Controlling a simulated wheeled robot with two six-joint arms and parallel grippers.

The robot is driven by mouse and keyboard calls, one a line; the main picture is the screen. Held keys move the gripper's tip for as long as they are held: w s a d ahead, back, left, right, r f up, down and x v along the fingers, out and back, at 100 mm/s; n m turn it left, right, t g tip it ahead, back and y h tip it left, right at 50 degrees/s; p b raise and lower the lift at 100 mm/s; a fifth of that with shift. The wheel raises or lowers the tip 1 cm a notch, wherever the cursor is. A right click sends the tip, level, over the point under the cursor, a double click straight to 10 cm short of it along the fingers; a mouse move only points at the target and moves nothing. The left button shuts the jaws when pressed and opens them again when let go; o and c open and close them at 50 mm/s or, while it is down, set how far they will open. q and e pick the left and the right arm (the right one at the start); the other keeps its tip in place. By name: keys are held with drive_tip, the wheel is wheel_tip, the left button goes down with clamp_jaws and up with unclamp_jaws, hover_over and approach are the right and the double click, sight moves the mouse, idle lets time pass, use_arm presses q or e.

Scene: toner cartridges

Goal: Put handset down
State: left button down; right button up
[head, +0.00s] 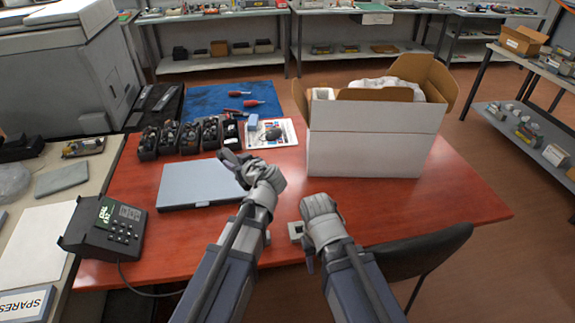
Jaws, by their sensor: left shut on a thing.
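A black desk phone base (112,232) with a small screen and keypad sits at the left front of the red table. My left gripper (250,172) is shut on a dark, elongated piece, which looks like the handset (231,157). It is over the right edge of a closed grey laptop-like slab (196,184); my fingers hide part of the handset, and I cannot tell whether it touches anything below. My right gripper (318,212) is near the table's front edge, right of the left one; its fingertips are not clear.
Several black cartridges (168,138) stand in a row behind the slab. A blue mat (215,98) with red-handled tools lies behind them. An open white box (365,138) stands at right. The table's right front is clear.

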use_arm(q)
drive_tip(key=s+a+f+n+g+y+b, duration=0.2)
drive_tip(key=s+a+f+n+g+b, duration=0.2)
drive_tip(key=a, duration=0.5)
drive_tip(key=s+a+f+n+g+y+b, duration=0.2)
drive_tip(key=s+a+f+n+g+b, duration=0.3)
drive_tip(key=a+f+n+g+b, duration=0.3)
drive_tip(key=shift+a+f+n+g+y+b, duration=0.45)
drive_tip(key=shift+a+g, duration=0.35)
drive_tip(key=shift+a, duration=0.2)
drive_tip(key=shift+s+f, duration=0.1)
wheel_tip(320, 180, down, 6)
drive_tip(key=b, duration=0.6)
drive_tip(key=shift+f, duration=0.1)
drive_tip(key=shift+f, duration=0.1)
wheel_tip(320, 180, down, 4)
drive_tip(key=b, duration=0.4)
drive_tip(key=shift+r, duration=0.25)
